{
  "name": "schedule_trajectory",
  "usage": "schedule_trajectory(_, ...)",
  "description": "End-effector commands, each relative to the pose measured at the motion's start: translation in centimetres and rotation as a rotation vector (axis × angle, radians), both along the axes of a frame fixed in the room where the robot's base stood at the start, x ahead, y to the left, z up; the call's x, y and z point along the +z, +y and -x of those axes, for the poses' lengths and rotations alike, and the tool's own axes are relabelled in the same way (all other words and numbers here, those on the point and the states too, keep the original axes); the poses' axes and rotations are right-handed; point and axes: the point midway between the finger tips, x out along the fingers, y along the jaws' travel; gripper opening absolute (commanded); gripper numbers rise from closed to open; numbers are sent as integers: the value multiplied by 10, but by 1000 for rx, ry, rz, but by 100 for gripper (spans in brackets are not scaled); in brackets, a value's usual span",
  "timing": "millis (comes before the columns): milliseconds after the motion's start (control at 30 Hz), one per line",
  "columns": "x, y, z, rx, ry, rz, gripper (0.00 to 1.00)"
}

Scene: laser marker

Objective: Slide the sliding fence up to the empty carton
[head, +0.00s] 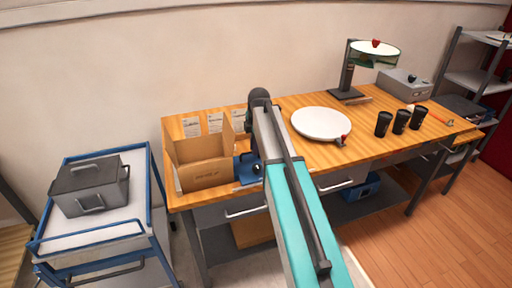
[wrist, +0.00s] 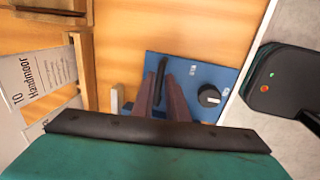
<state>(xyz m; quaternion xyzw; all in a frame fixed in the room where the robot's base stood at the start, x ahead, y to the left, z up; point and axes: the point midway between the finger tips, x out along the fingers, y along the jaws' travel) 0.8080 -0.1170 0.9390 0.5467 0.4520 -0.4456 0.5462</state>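The sliding fence is a blue plate (wrist: 220,79) with a black bar handle (wrist: 161,67) and a round black knob (wrist: 209,95). In the head view the fence (head: 243,173) lies on the wooden bench just right of the carton, partly hidden by my arm. The open, empty-looking carton (head: 206,174) stands at the bench's left end. Its brown cardboard edges (wrist: 86,75) show left of the fence in the wrist view, with a gap between. My gripper (wrist: 164,88) is over the fence, its two fingers apart on either side of the handle. Contact with the handle is unclear.
Printed sheets (wrist: 38,76) lie behind and beside the carton. A white round plate (head: 321,123) and several black cups (head: 401,122) are to the right. A pale rail (wrist: 248,60) runs beside the fence. A trolley with a grey box (head: 90,185) stands left.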

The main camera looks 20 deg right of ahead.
Motion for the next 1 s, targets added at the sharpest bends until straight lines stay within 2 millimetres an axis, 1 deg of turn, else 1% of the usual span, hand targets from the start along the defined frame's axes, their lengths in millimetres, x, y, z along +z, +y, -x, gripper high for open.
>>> schedule_trajectory(33, 0, -1, 0, 0, 0, 0, 23)
schedule_trajectory(67, 0, -2, 0, -1, 0, 1, 28)
schedule_trajectory(100, 0, -3, 0, -2, 0, 2, 28)
schedule_trajectory(400, 1, -6, 1, -6, -1, 5, 28)
schedule_trajectory(567, 5, -6, 1, -6, -2, 5, 28)
schedule_trajectory(767, 20, -7, 4, -7, -2, 6, 28)
schedule_trajectory(1000, 48, -7, 9, -7, -4, 5, 28)
